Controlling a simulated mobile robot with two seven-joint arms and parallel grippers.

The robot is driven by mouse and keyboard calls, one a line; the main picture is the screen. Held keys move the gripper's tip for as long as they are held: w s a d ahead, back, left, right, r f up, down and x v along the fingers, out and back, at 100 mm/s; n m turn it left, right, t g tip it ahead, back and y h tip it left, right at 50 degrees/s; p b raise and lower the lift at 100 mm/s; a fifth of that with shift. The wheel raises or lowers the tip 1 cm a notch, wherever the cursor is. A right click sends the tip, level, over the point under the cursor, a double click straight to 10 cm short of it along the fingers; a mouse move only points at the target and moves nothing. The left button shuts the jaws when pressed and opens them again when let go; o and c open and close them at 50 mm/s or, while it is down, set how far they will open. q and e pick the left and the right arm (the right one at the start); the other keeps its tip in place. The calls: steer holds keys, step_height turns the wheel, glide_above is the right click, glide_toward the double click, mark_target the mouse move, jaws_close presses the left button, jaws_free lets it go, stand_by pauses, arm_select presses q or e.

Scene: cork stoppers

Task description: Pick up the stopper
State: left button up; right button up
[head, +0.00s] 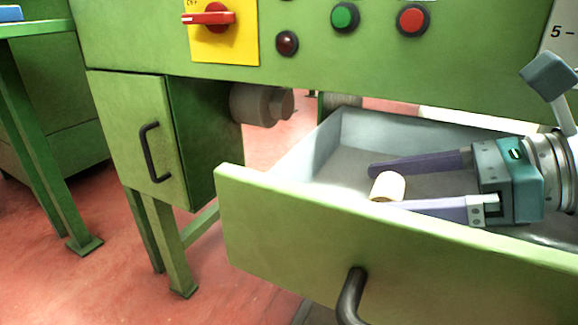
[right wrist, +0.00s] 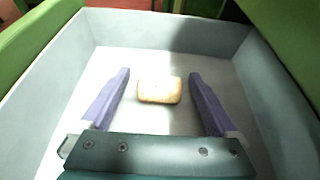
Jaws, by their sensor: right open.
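The stopper (head: 388,186) is a small pale cork cylinder in the open drawer, close behind its front panel in the head view. In the right wrist view the stopper (right wrist: 160,90) lies on the drawer floor between the finger ends. My right gripper (head: 373,188) reaches into the drawer from the right, its two purple fingers open. In the right wrist view the right gripper (right wrist: 159,80) has a finger on each side of the stopper, with a gap at both sides. My left gripper is not in view.
The green drawer front (head: 300,222) with a dark handle (head: 351,297) stands in front of the stopper. Grey drawer walls (right wrist: 60,75) surround the fingers. The green panel (head: 380,65) with buttons and a red switch (head: 208,17) overhangs behind. The drawer is otherwise empty where visible.

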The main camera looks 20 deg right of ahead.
steer(key=c, duration=1.4)
